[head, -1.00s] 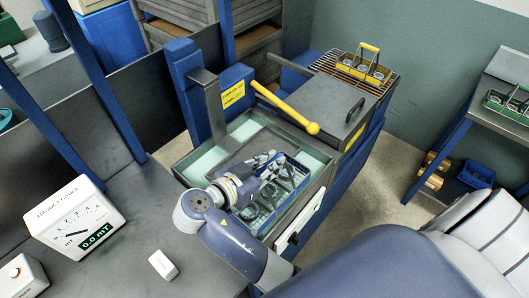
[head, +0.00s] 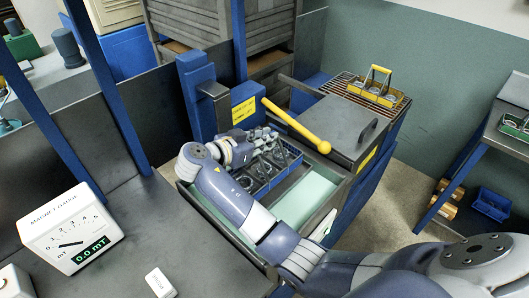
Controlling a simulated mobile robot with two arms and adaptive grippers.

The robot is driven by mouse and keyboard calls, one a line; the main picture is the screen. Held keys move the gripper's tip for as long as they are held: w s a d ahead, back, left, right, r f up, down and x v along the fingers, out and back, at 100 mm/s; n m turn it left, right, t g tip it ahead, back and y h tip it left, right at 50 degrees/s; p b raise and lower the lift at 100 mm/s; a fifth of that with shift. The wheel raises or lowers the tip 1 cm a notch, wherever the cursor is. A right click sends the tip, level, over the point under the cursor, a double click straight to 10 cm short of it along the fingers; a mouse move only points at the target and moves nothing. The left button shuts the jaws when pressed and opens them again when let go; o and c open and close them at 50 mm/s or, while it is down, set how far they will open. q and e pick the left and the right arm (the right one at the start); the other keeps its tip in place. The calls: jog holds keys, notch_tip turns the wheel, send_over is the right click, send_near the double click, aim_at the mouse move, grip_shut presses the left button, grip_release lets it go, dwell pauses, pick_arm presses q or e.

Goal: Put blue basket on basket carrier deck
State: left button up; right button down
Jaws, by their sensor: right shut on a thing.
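The blue basket (head: 278,177) holds several metal rings and is over the back left part of an open tank (head: 328,212) with pale green liquid. My right gripper (head: 262,139) is shut on the basket at its upper left side; the fingertips are partly hidden among the rings and handle. The basket looks level. The carrier deck is mostly hidden under the basket and my arm, so I cannot tell whether the basket touches it. My left gripper is not in view.
A yellow-handled lever (head: 296,125) slants just behind the basket. A grey hinged lid (head: 340,122) is to the right, with a yellow basket (head: 376,91) on a rack behind it. A gauge (head: 68,228) and small white block (head: 160,283) sit on the bench at left.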

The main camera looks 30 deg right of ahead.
jog(key=shift+f+b, duration=1)
jog(key=shift+f, duration=0.7)
jog(key=c, duration=1.6)
grip_release()
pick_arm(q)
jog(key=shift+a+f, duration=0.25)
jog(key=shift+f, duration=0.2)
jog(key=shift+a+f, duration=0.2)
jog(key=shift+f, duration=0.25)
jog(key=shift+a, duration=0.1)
